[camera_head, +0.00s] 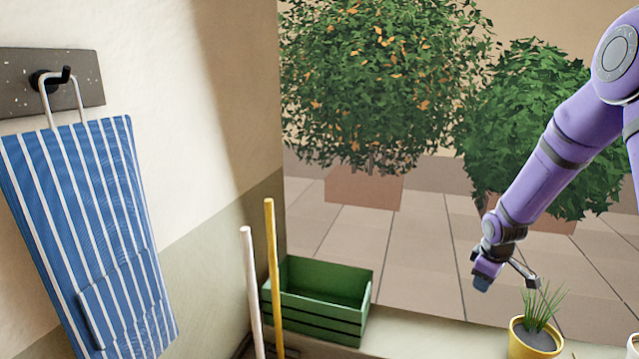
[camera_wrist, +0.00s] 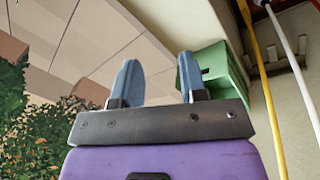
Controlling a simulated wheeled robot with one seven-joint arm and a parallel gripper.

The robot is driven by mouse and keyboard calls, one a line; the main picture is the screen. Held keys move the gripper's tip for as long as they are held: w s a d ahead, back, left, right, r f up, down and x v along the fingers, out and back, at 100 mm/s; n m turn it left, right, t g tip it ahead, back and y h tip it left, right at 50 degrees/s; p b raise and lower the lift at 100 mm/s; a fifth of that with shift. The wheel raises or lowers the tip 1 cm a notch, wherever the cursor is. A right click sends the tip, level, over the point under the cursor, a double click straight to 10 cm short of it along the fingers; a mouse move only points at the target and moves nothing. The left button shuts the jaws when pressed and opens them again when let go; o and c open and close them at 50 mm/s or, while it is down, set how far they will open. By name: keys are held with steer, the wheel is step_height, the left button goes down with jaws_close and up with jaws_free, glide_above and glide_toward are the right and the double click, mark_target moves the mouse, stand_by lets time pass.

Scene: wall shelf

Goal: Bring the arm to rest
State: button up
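My arm is purple and reaches in from the right in the head view. My gripper (camera_head: 508,282) hangs in the air at the right, above and left of a yellow pot (camera_head: 533,341) with a spiky green plant. In the wrist view my gripper (camera_wrist: 160,82) shows two blue-grey fingers set well apart with nothing between them. It is open and empty.
A green crate (camera_head: 318,326) stands on the ledge (camera_head: 425,335); it also shows in the wrist view (camera_wrist: 212,72). White (camera_head: 252,290) and yellow (camera_head: 272,270) poles lean beside it. A blue striped apron (camera_head: 95,220) hangs from a wall hook (camera_head: 52,77). Potted bushes stand behind.

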steer(key=s+a+r+m+t, duration=0.1)
steer(key=s+a+r, duration=0.1)
steer(key=s+r, duration=0.45)
steer(key=s+a+r+m, duration=0.2)
steer(key=s+r, duration=0.1)
steer(key=r, duration=0.6)
steer(key=s+a+r+m+t, duration=0.1)
steer(key=s+a+r, duration=0.25)
steer(key=r, duration=0.45)
steer(key=s+a+r+m, duration=0.2)
steer(key=s+r, duration=0.1)
steer(key=s, duration=0.8)
steer(key=s+a+r+m, duration=0.2)
steer(key=s+r, duration=0.2)
steer(key=s, duration=0.6)
steer(key=shift+s+a+r+t+y, duration=0.15)
steer(key=shift+s+a+t+y, duration=0.1)
steer(key=shift+s+t+y, duration=0.15)
